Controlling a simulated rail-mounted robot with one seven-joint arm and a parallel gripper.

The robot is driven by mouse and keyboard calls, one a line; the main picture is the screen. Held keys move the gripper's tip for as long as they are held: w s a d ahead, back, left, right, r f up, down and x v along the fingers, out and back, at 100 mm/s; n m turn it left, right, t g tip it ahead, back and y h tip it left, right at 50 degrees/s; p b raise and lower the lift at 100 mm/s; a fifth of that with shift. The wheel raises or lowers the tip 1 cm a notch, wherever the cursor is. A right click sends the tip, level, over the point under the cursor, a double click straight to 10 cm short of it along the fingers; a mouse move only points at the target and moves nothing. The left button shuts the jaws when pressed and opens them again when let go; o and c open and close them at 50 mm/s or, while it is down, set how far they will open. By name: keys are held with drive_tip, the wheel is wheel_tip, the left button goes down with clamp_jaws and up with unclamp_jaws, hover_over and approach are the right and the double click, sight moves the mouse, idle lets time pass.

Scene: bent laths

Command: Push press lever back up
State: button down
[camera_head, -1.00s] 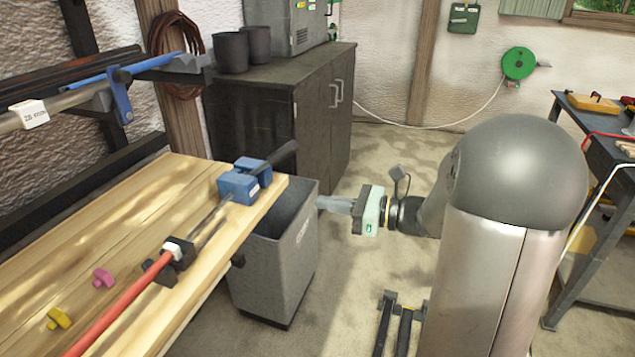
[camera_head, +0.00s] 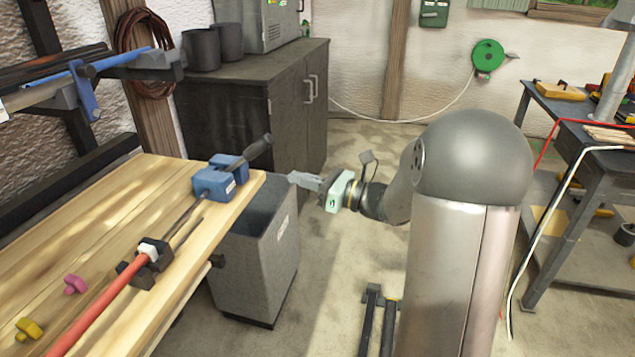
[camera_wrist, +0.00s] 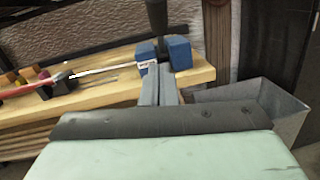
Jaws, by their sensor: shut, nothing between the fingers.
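The blue press (camera_head: 215,182) sits at the far end of the wooden bench. Its dark lever (camera_head: 258,148) slants up and right, past the bench edge. In the wrist view the blue press (camera_wrist: 180,52) and its lever (camera_wrist: 156,14) are beyond my fingers; the lever runs out of the top of the picture. My gripper (camera_head: 294,178) is shut and empty, right of the press and above the bin. Its fingertips look apart from the lever. In the wrist view the shut fingers of my gripper (camera_wrist: 152,74) overlap the press's near face in the picture.
A grey open bin (camera_head: 255,260) stands beside the bench end, below my gripper. A red-ended rod (camera_head: 100,310) runs through a black holder (camera_head: 135,270) towards the press. Yellow (camera_head: 28,330) and pink (camera_head: 75,285) pieces lie on the bench (camera_head: 60,240). A dark cabinet (camera_head: 225,120) stands behind.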

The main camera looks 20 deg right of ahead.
drive_tip(key=w+a+r, duration=0.3)
drive_tip(key=w+a, duration=0.1)
drive_tip(key=shift+w+a+r, duration=0.2)
drive_tip(key=shift+w, duration=0.05)
